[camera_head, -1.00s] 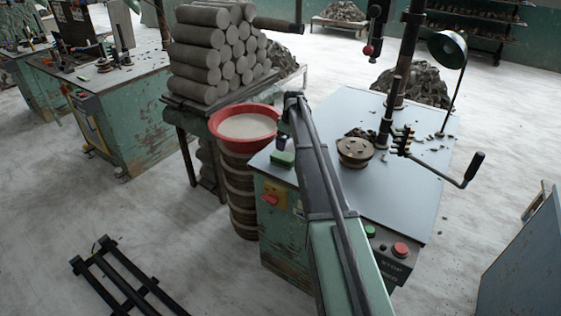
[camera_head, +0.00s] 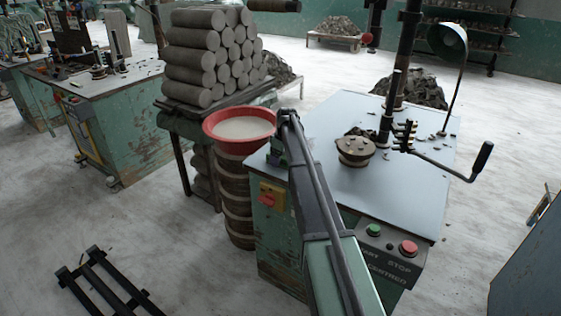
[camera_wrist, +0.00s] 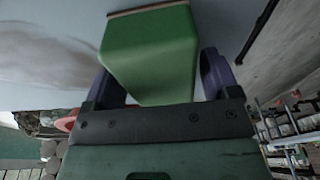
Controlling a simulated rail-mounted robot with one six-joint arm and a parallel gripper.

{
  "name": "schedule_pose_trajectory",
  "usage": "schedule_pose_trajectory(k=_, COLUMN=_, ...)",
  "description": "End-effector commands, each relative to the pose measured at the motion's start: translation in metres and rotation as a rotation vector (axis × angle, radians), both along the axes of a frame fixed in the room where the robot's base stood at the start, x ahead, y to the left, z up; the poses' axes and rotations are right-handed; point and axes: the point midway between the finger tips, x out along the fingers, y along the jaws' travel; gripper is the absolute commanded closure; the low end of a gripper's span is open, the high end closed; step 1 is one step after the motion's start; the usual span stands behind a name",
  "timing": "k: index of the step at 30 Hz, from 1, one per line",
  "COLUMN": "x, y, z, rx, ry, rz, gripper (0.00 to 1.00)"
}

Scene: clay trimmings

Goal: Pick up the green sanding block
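The green sanding block (camera_wrist: 150,48), with a thin brown layer along its far edge, fills the upper middle of the wrist view. My gripper (camera_wrist: 163,78) has its two purple fingers on either side of the block. The block hides part of the left finger, and the right finger lies close along its right side. Whether the fingers press on it is unclear. In the head view my gripper is at the left corner of the grey-topped workbench (camera_head: 330,205), largely behind my arm, which hides most of the block.
A red basin (camera_head: 214,137) of pale liquid stands just left of the bench, before stacked clay cylinders (camera_head: 205,60). A round wooden piece (camera_head: 354,152), a crank handle (camera_head: 478,165) and scattered trimmings are on the bench. Its front right top is clear.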

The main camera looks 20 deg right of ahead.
Motion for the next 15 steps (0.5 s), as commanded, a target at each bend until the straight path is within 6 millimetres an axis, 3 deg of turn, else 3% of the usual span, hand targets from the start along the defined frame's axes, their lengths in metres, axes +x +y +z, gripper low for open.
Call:
schedule_pose_trajectory(k=1, x=0.0, y=0.0, z=0.0002, rx=0.0, ry=0.0, rz=0.0, gripper=0.26)
schedule_pose_trajectory(k=8, x=0.0, y=0.0, z=0.0001, rx=0.0, ry=0.0, rz=0.0, gripper=0.62)
schedule_pose_trajectory(k=15, x=0.0, y=0.0, z=0.0007, rx=0.0, ry=0.0, rz=0.0, gripper=0.64)
